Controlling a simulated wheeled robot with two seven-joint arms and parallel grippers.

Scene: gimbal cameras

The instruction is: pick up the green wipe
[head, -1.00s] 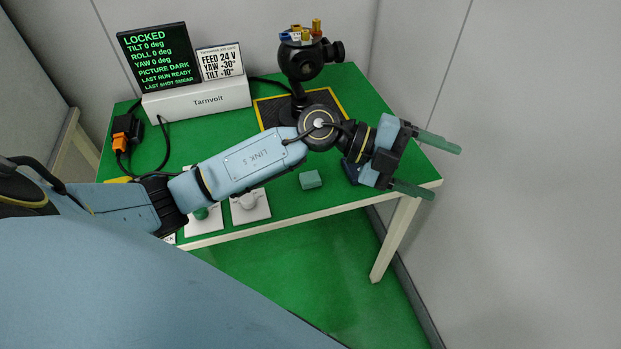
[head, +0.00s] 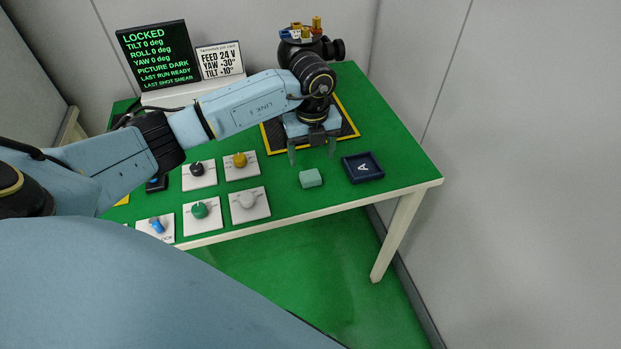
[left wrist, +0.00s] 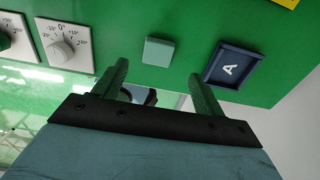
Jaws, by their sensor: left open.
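The green wipe (head: 310,178) is a small pale green block lying on the green table near its front edge. It also shows in the left wrist view (left wrist: 158,51), above and between the fingertips. My left gripper (head: 312,152) is open and empty, with its two green fingers pointing down toward the table. It is just behind the wipe in the head view and apart from it. The wipe is fully visible in both views. My right gripper is not in view.
A dark blue tray marked A (head: 362,168) stands just right of the wipe. Dial plates, including a white-knob one (head: 249,205), lie to its left. A gimbal camera (head: 304,45) on a yellow-edged mat (head: 349,123) is behind. The table's front right corner is clear.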

